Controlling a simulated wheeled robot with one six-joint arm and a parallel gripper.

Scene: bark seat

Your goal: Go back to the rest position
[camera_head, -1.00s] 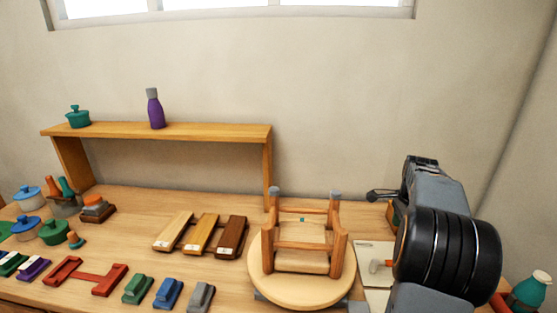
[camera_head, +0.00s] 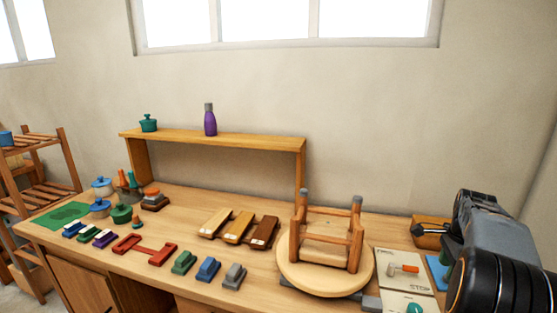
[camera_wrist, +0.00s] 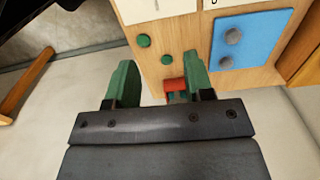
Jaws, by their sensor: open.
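My gripper (camera_wrist: 160,82) shows in the wrist view with its two green fingers apart and nothing between them. It hangs over the floor beside the front edge of the bench. In the head view my dark arm fills the lower right, and the fingers are hidden there. A small upturned wooden seat (camera_head: 325,252) rests with its legs up on a round pale turntable (camera_head: 300,277) on the bench.
The wooden bench (camera_head: 190,285) carries several coloured blocks, a red rack (camera_head: 145,247), pots and three wooden samples (camera_head: 238,227). A raised shelf (camera_head: 220,138) holds a purple bottle (camera_head: 210,120). In the wrist view a blue mat (camera_wrist: 245,42) lies near the bench edge.

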